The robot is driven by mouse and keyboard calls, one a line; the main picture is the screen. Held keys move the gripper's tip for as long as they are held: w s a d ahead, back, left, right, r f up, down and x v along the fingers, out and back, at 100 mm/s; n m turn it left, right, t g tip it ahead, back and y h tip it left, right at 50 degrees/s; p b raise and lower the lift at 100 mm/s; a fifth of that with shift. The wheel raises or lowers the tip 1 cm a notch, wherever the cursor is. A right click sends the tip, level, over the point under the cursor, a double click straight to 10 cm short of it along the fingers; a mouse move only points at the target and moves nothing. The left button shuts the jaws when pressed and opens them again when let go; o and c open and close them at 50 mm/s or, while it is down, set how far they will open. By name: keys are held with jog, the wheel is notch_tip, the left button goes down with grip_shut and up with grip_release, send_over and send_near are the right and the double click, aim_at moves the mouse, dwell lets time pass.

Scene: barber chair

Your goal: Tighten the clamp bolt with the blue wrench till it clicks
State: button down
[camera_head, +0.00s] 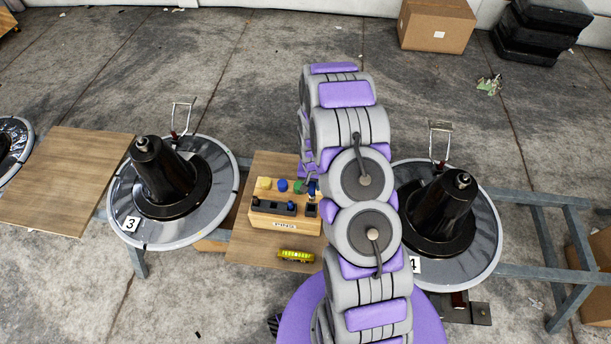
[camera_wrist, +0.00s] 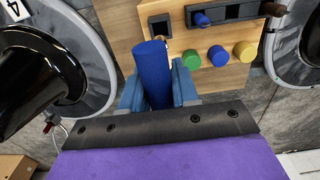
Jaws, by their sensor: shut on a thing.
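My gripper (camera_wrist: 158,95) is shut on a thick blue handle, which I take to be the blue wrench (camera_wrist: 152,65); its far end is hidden. In the head view my gripper (camera_head: 311,188) is small and partly behind my arm, at the right end of a wooden tool rack (camera_head: 285,222). An open square socket (camera_wrist: 160,26) in the rack lies just beyond the handle in the wrist view. Two black cone-shaped chair bases, marked 3 (camera_head: 160,180) and 4 (camera_head: 440,210), each have a metal stud on top. I cannot tell which part is the clamp bolt.
The rack also holds yellow (camera_head: 265,183), blue (camera_head: 283,185) and green (camera_head: 298,187) handles. A yellow-green object (camera_head: 296,255) lies on the wooden board in front. Round plates surround both bases. A cardboard box (camera_head: 437,25) and black cases (camera_head: 540,28) stand at the back.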

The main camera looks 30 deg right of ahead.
aim_at(312, 198)
jog(key=shift+a+r, duration=0.1)
jog(key=shift+a, duration=0.05)
dwell(0.3)
jog(key=shift+f, duration=3.1)
jog(key=shift+f, duration=1.9)
jog(key=c, duration=0.8)
grip_release()
notch_tip(312, 198, up, 17)
jog(key=p, duration=0.3)
jog(key=shift+s+r, duration=0.15)
jog(key=shift+r, duration=0.05)
jog(key=shift+r, duration=0.1)
